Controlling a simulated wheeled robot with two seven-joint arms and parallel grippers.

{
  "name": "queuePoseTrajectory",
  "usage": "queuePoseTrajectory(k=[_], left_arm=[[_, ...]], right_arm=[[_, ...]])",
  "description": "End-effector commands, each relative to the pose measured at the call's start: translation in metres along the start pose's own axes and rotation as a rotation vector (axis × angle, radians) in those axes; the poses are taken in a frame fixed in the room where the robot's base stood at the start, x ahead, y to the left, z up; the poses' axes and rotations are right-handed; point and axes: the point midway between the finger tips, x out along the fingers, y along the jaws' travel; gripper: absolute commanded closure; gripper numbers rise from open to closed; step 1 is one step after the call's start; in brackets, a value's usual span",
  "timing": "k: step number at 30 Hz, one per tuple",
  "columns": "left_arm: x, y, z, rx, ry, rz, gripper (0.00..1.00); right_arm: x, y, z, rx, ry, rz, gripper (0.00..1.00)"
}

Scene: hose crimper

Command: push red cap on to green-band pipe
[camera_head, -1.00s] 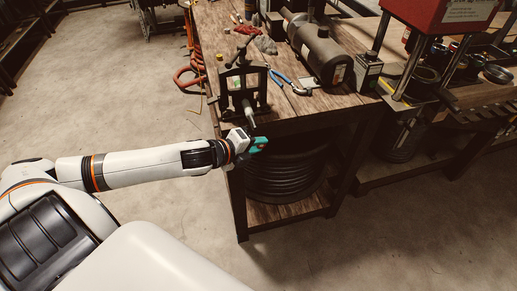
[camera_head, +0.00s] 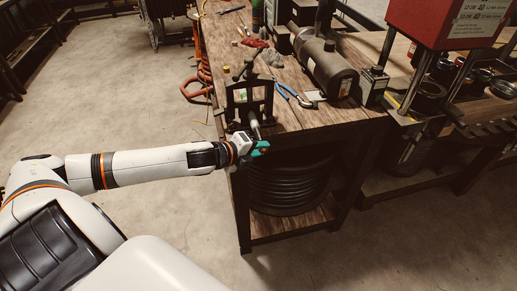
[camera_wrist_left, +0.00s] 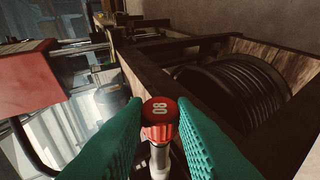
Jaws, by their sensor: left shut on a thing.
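The red cap (camera_wrist_left: 160,112), with a white number on its top, sits between the teal fingertips of my left gripper (camera_head: 260,148) in the left wrist view. The gripper is shut on it. A pale metal pipe (camera_wrist_left: 160,158) shows directly below the cap in that view; I cannot tell how far the cap sits on it. In the head view a grey pipe (camera_head: 255,124) points from the black vise (camera_head: 249,98) toward my gripper, with its end close to the fingers. No green band can be made out. My right gripper is not in view.
The vise stands at the front left corner of the wooden bench (camera_head: 318,118). Blue-handled pliers (camera_head: 287,90) and a grey cylinder (camera_head: 326,62) lie behind. A black hose coil (camera_head: 290,185) sits on the shelf below. A red press (camera_head: 440,22) stands at right.

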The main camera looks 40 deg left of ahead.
Motion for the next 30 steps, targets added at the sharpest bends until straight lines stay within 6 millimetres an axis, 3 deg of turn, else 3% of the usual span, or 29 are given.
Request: queuePoseTrajectory(k=[30], left_arm=[[-0.0007, 0.0012, -0.0002, 0.000, 0.000, 0.000, 0.97]], right_arm=[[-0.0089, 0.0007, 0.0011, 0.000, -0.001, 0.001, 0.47]])
